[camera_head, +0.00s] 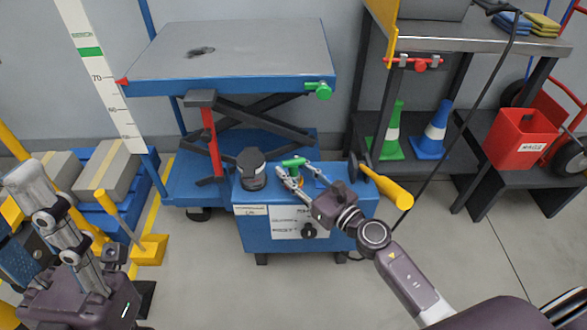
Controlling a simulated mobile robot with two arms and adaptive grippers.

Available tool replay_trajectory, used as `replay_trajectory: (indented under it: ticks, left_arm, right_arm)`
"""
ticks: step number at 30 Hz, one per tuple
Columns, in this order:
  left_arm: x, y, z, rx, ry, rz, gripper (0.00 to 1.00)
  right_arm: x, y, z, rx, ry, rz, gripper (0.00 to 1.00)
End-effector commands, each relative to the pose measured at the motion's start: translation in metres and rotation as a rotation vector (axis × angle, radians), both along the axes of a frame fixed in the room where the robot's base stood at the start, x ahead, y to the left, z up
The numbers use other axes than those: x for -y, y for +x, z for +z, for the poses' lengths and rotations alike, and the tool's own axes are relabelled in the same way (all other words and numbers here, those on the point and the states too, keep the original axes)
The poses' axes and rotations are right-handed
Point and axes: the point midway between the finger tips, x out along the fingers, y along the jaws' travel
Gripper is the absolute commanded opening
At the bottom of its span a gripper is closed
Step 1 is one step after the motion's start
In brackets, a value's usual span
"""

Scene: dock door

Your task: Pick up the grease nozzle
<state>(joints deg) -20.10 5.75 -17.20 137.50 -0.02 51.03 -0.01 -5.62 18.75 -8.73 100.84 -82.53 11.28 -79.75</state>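A small green T-shaped piece (293,162) with an orange-yellow part below it stands on top of the blue cabinet (250,222); it looks like the grease nozzle, but it is too small to be sure. My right gripper (296,174) reaches in from the right, low over the cabinet top. Its two silver fingers are spread, one on each side of the piece's lower part as seen here. I cannot tell whether they touch it. My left gripper (38,188) is at the lower left, away from the cabinet; its finger opening is unclear.
A black canister (251,168) stands left of the green piece. A yellow-handled tool (386,187) is at the cabinet's right edge. A blue lift table (225,60) stands behind. A dangling black cable (462,125) passes on the right. The floor in front is clear.

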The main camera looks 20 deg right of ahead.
Motion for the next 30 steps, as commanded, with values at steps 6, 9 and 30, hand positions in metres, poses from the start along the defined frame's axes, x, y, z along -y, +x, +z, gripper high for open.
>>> replay_trajectory:
  ticks: [6,9,30]
  left_arm:
    - [0.0,0.0,0.0,-0.002,0.001,0.0,0.4]
    - [0.0,0.0,0.0,-0.002,0.001,0.0,0.4]
    - [0.007,0.033,-0.004,-0.144,0.047,0.011,0.4]
  right_arm:
    - [0.0,0.0,0.0,0.0,0.0,0.0,0.07]
    - [0.0,0.0,0.0,0.0,0.0,0.0,0.0]
    - [0.001,0.0,0.01,0.001,0.0,-0.001,0.0]
